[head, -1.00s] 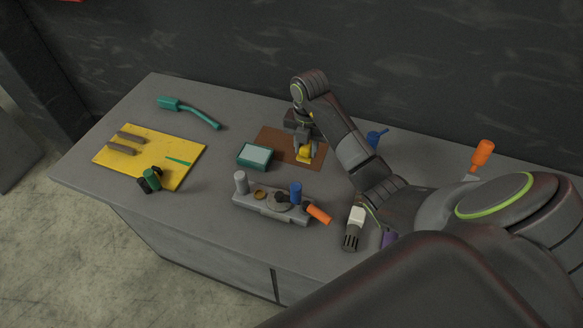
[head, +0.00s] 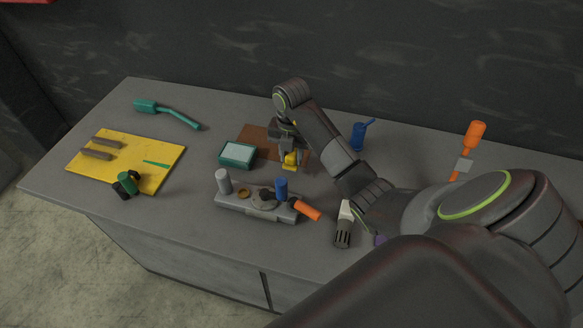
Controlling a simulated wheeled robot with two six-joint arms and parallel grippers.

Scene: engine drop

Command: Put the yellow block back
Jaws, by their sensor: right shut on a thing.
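The yellow block (head: 290,161) is at the fingertips of my right gripper (head: 290,152), which is shut on it. The block is at or just above the front right part of a brown mat (head: 258,135); I cannot tell whether it touches the surface. The fingers and wrist hide part of the block and the mat. My left gripper is not in view.
A teal box (head: 237,154) stands left of the gripper. In front is a grey holder (head: 250,207) with a blue cylinder (head: 281,189) and an orange-handled tool (head: 307,210). A yellow board (head: 150,150) lies at left, a blue can (head: 358,137) behind my arm.

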